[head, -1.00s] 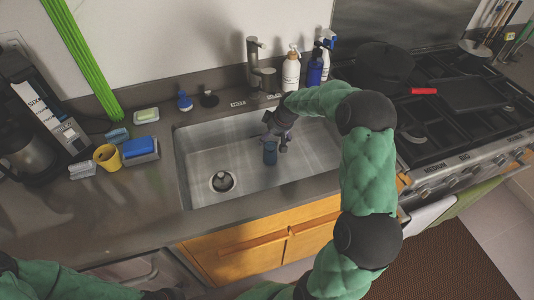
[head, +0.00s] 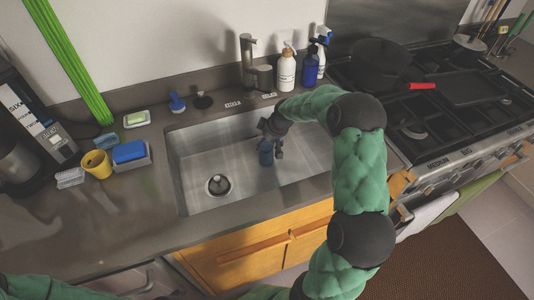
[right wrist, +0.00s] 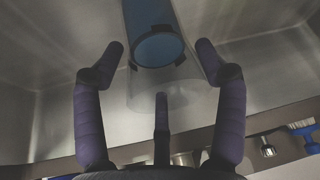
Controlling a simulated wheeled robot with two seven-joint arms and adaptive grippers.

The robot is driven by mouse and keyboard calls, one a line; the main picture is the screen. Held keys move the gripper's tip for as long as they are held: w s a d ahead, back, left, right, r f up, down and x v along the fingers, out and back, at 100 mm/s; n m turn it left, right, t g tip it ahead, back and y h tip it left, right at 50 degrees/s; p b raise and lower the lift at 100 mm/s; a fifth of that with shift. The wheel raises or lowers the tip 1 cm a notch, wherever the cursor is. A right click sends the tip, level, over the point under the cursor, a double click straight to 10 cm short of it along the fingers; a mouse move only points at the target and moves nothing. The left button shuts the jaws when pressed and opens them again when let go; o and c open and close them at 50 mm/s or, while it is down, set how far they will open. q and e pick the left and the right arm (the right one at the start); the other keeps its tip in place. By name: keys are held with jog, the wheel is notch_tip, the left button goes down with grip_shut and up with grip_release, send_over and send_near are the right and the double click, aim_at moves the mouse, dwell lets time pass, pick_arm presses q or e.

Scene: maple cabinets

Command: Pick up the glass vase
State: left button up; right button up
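My left gripper is out of view; only part of my left arm shows at the bottom left.
The steel sink (head: 195,150) has walls around the vase. A yellow mug (head: 97,165) and blue sponge (head: 129,151) are on the left counter. The stove (head: 440,120) is on the right.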

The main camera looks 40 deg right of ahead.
jog(key=c, duration=0.6)
jog(key=shift+o, duration=0.2)
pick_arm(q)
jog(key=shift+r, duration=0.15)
pick_arm(e)
jog(key=shift+r, duration=0.15)
